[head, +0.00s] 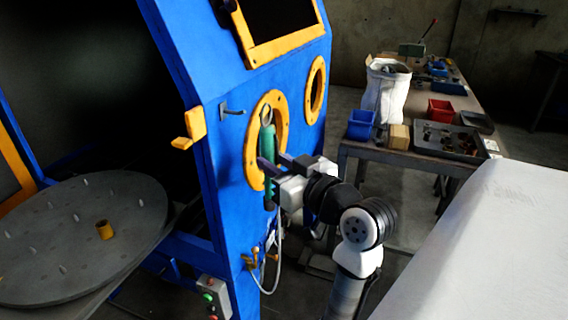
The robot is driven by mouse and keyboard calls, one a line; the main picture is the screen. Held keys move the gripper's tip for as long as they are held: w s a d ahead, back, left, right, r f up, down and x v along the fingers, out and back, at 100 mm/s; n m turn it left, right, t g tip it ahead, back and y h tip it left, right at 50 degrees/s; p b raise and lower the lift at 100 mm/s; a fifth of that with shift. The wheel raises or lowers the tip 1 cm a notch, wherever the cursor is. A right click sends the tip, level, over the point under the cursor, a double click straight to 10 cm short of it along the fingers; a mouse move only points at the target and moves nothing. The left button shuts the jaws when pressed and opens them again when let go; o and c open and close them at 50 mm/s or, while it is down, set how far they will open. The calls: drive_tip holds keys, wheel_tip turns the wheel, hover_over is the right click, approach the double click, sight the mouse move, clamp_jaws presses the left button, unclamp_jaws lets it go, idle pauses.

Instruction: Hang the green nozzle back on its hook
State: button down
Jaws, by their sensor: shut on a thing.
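The green nozzle (267,148) is upright in front of the blue cabinet's left yellow-ringed port, with a pale ring at its top. My gripper (271,166) is shut on the nozzle around its middle, reaching in from the right. A white hose hangs below it, down the cabinet front. The grey hook (232,110) sticks out of the blue panel, to the left of the nozzle's top and apart from it in the picture. The depth between the ring and the hook is hard to tell.
The blue cabinet (222,200) carries a yellow latch (193,128) and a button box (213,296). A round turntable (75,240) is at left. A workbench (372,153) with bins and a white sack (386,90) stands behind. A large white surface (490,250) fills the lower right.

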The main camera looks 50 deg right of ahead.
drive_tip(key=shift+w+a+f+b, duration=0.15)
drive_tip(key=shift+w+a+f, duration=0.15)
drive_tip(key=shift+w, duration=0.6)
drive_tip(key=shift+w+a+f+b, duration=0.15)
drive_tip(key=shift+w+a, duration=0.3)
drive_tip(key=shift+w, duration=0.5)
drive_tip(key=shift+w+a+f+b, duration=0.1)
drive_tip(key=shift+w+a+f, duration=0.25)
drive_tip(key=shift+w, duration=0.55)
drive_tip(key=c, duration=1.1)
unclamp_jaws()
drive_tip(key=shift+s, duration=0.1)
drive_tip(key=s+a+b, duration=0.1)
drive_tip(key=s+b, duration=0.1)
drive_tip(key=s, duration=1.1)
drive_tip(key=shift+s+b, duration=0.3)
drive_tip(key=shift+b, duration=0.1)
drive_tip(key=shift+a, duration=0.1)
